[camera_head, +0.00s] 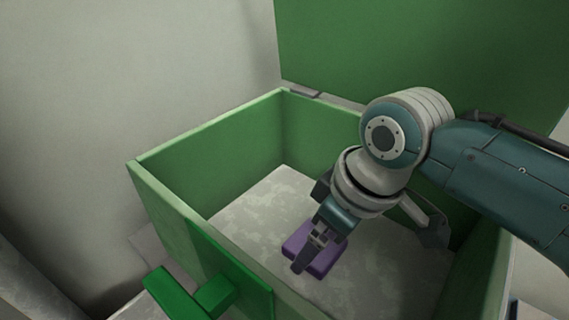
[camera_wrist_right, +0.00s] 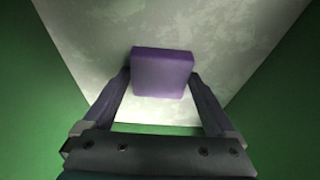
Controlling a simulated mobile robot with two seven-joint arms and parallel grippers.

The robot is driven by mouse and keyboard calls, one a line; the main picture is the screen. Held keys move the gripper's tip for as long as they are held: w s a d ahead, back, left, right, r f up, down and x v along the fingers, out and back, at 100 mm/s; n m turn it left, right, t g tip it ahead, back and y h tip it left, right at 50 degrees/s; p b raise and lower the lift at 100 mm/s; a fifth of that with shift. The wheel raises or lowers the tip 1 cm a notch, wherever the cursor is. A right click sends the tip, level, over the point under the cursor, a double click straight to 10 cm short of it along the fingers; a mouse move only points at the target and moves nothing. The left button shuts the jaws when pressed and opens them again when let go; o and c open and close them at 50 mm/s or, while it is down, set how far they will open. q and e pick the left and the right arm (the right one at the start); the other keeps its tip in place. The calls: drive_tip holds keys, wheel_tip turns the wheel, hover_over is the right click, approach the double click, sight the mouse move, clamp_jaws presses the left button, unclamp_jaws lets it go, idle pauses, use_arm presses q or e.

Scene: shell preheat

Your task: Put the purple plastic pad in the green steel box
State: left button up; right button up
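The green steel box (camera_head: 215,142) stands open in the head view, with its lid raised at the back. The purple plastic pad (camera_head: 325,262) is inside the box walls, over the pale mottled floor. My right gripper (camera_head: 318,245) reaches down into the box from the right and partly covers the pad. In the right wrist view the pad (camera_wrist_right: 163,73) is between the two fingertips, which meet its sides; the gripper looks shut on it. I cannot tell whether the pad touches the box floor. My left gripper is not in view.
The raised green lid (camera_head: 400,45) stands behind my right arm. A green latch or handle (camera_head: 195,295) sticks out at the box's front. A pale wall (camera_head: 130,60) is at the left. Bare box floor (camera_head: 262,205) lies left of the pad.

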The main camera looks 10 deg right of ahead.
drive_tip(key=shift+o, duration=0.4)
drive_tip(key=shift+r, duration=0.2)
drive_tip(key=p+v, duration=0.7)
drive_tip(key=v, duration=0.5)
